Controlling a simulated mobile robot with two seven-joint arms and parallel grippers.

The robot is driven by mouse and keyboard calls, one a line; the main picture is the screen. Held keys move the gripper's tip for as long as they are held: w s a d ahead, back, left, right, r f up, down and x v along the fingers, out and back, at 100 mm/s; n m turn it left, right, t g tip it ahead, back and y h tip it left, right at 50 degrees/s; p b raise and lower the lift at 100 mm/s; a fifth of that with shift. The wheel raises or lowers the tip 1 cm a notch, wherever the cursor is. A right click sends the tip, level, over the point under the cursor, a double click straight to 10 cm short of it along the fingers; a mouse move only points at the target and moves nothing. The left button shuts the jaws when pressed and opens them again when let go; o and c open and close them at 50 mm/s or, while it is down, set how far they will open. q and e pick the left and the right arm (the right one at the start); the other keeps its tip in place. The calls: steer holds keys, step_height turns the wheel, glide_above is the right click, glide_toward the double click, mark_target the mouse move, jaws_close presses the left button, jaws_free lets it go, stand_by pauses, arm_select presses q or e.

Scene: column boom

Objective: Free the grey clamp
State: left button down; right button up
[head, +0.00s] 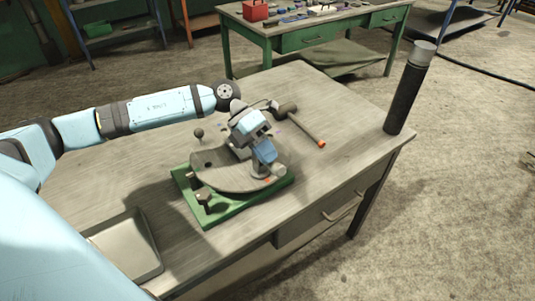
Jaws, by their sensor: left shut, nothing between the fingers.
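A grey curved metal fixture (222,178), which looks like the grey clamp, sits on a green base plate (220,212) on the workbench. A rod with a dark ball knob (199,133) stands at its back left, and a dark block or nut (204,198) at its front left. My left gripper (265,160) is over the fixture's right part, pointing down, shut and empty. The gripper hides part of the fixture behind it, and I cannot tell whether it touches. My right gripper is not in view.
A hammer (305,126) with an orange handle end lies behind the fixture. A dark cylinder with a grey top (405,95) stands at the bench's right corner. A grey tray (152,245) lies front left. The wooden benchtop (340,105) is clear towards the right. A green table (290,38) stands behind.

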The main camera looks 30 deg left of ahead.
arm_select(q)
steer(key=d+r+b+v, duration=0.1)
steer(key=v, duration=1.2)
steer(key=shift+s+r, duration=0.3)
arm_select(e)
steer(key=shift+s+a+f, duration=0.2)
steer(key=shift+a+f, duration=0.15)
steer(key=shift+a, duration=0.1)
